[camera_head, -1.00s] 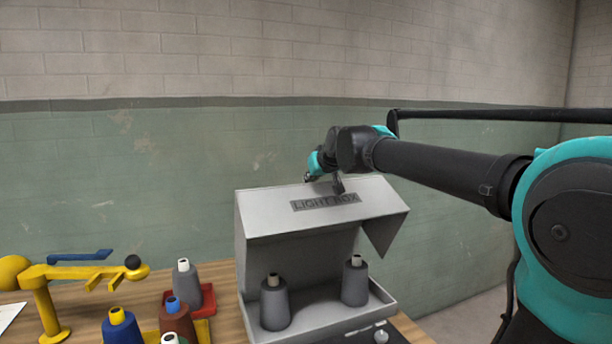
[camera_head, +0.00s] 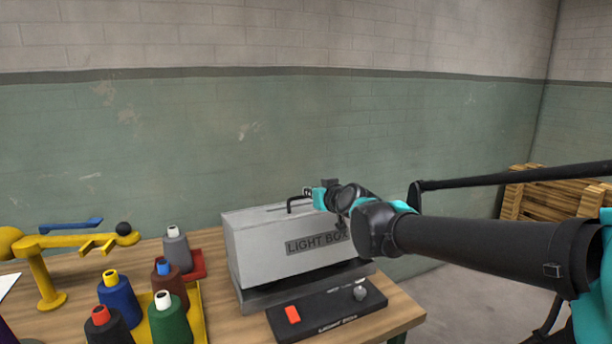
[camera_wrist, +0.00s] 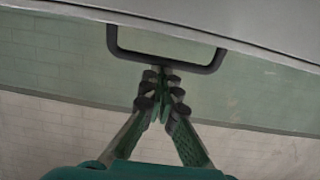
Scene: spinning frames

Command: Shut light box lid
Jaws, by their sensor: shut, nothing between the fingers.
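The light box (camera_head: 290,245) is a grey box on the wooden table with "LIGHT BOX" on its front panel. Its lid (camera_head: 255,250) is down over the dark grey base (camera_head: 300,285), hiding the inside. I see no wide opening, but cannot tell if the lid is fully seated. A dark handle (camera_wrist: 165,62) shows in the wrist view along the grey lid edge; part of it shows in the head view (camera_head: 290,203). My gripper (camera_wrist: 162,80) is shut and empty, its fingertips close to the handle's bar. In the head view my gripper (camera_head: 308,191) is at the box's top edge.
A black control panel (camera_head: 335,312) with a red switch and a grey knob lies in front of the box. Several colored thread cones, such as a blue one (camera_head: 118,297), and a yellow stand (camera_head: 45,280) are at left. Wooden pallets (camera_head: 535,190) stand behind at right.

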